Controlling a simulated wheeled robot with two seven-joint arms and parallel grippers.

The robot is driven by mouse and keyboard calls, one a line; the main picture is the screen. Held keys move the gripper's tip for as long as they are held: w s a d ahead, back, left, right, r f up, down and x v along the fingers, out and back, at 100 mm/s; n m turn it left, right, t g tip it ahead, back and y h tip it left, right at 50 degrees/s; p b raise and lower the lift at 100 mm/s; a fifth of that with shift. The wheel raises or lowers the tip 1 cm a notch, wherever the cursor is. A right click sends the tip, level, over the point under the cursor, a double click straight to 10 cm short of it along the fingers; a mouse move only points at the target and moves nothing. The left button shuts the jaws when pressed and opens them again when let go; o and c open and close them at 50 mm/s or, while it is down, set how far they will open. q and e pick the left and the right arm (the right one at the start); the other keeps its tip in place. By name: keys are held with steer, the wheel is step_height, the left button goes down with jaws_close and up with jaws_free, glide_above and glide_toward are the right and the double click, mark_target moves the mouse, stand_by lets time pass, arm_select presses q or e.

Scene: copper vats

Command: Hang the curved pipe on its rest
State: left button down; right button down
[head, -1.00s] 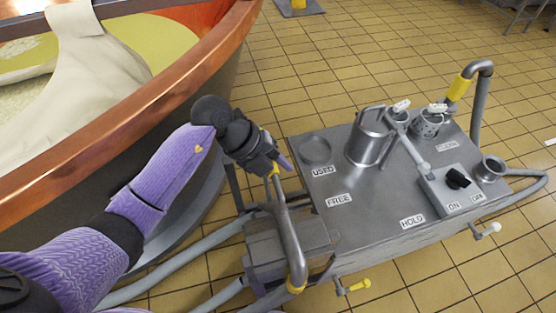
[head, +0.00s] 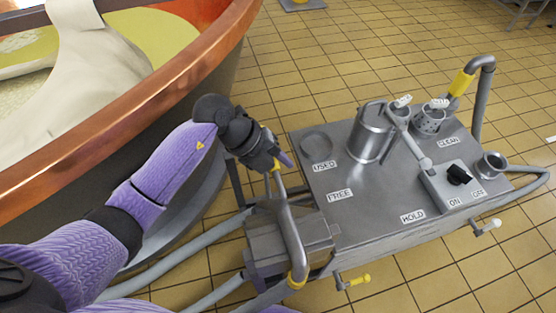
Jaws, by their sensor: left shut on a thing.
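The curved pipe (head: 290,228) is a grey metal tube with yellow bands. It runs down from my left gripper (head: 279,163) along the left side of the steel cart and bends near its lower end. My left gripper is shut on the pipe's upper end, beside the cart's left back corner. I cannot make out the pipe's rest. My right gripper is not in view.
The steel cart (head: 372,195) carries a jug (head: 372,133), a perforated cup (head: 430,119) and a switch box (head: 453,184). A bent pipe with a yellow grip (head: 462,83) stands at its back right. A copper vat (head: 140,118) fills the left. Grey hoses lie on the tiled floor.

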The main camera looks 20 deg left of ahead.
arm_select(q)
steer(key=c, duration=0.5)
jaws_free()
steer(key=shift+s, duration=0.1)
steer(key=shift+c, duration=0.2)
steer(key=shift+o, duration=0.9)
steer(key=shift+f, duration=0.1)
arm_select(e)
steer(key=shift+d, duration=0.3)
arm_select(q)
steer(key=p+v, duration=0.4)
steer(key=v, duration=0.3)
steer(key=shift+r, duration=0.25)
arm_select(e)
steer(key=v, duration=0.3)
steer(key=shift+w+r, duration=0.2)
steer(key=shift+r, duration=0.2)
